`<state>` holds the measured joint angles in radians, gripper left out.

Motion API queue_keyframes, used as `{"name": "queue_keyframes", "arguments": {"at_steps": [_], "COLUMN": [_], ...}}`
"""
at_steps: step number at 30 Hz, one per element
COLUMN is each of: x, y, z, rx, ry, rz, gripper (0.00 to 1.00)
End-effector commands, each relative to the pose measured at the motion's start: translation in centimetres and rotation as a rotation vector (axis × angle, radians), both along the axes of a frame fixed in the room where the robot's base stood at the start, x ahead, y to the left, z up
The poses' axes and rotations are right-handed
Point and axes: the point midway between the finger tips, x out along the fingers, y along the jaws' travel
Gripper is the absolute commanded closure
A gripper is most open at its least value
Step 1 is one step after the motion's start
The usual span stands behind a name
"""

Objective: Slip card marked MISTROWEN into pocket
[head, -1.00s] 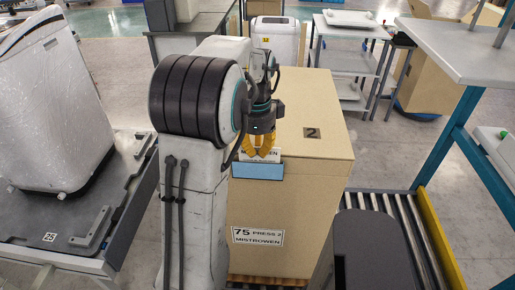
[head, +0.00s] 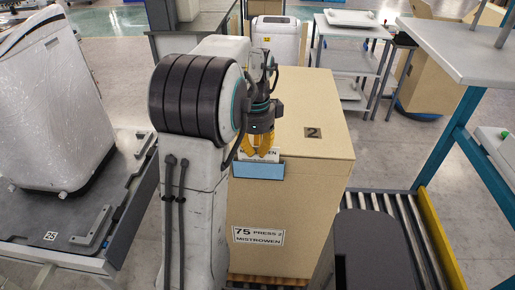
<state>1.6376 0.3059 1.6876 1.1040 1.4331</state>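A white card marked with letters ending in OWEN (head: 271,154) is at my gripper's fingertips, just above the front top edge of the big tan box. The yellow fingers of my gripper (head: 259,149) point down and cover the middle of its lettering. They appear shut on the card. A light blue pocket (head: 257,171) is on the box's front face, directly below the card. The card's lower edge meets the pocket's top edge in the picture; I cannot tell whether any of it is inside.
The tan box (head: 300,205) bears a label reading 75 PRESS 2 MISTROWEN (head: 258,236) and a number 2 plate (head: 312,132) on top. A roller conveyor (head: 405,225) and a blue-legged table (head: 455,50) are at right. A grey bench (head: 35,225) is at left.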

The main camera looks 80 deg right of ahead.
Motion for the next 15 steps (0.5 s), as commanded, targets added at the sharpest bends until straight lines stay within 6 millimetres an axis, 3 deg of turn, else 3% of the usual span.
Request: {"name": "queue_keyframes", "arguments": {"at_steps": [5, 6, 15], "x": [0.02, 0.02, 0.02], "y": [0.0, 0.0, 0.0], "z": [0.01, 0.01, 0.0], "rx": [0.0, 0.0, 0.0], "ry": [0.0, 0.0, 0.0], "rz": [0.0, 0.0, 0.0], "gripper": [1.0, 0.9, 0.66]}}
